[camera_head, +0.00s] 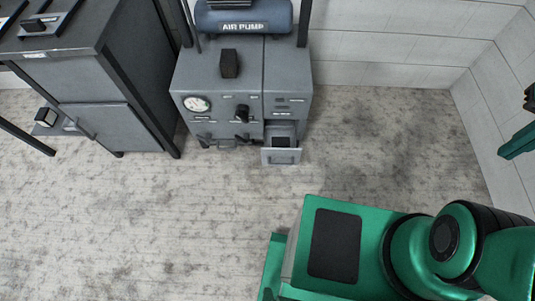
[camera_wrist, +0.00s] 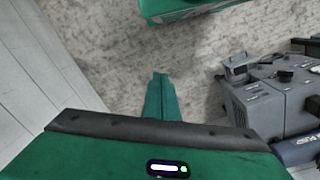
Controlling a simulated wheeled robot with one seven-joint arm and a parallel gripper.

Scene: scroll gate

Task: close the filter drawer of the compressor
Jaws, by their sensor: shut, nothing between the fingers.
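The compressor (camera_head: 240,95) is a grey box with a blue tank marked AIR PUMP on top, standing against the back wall. Its filter drawer (camera_head: 281,156) sticks out of the lower right of the front, open, with a dark inside. In the wrist view the compressor (camera_wrist: 265,108) is at the right edge, partly cut off, and the drawer (camera_wrist: 236,72) juts out at its upper left. My gripper (camera_wrist: 160,78) shows there as green fingers closed together, empty, over bare floor. It is apart from the drawer, to its left in that view.
A dark grey cabinet (camera_head: 110,90) stands left of the compressor, with a gap between. White walls (camera_head: 400,50) run behind and along the right. The speckled floor (camera_head: 370,140) before and right of the drawer is clear. My green base fills the lower right.

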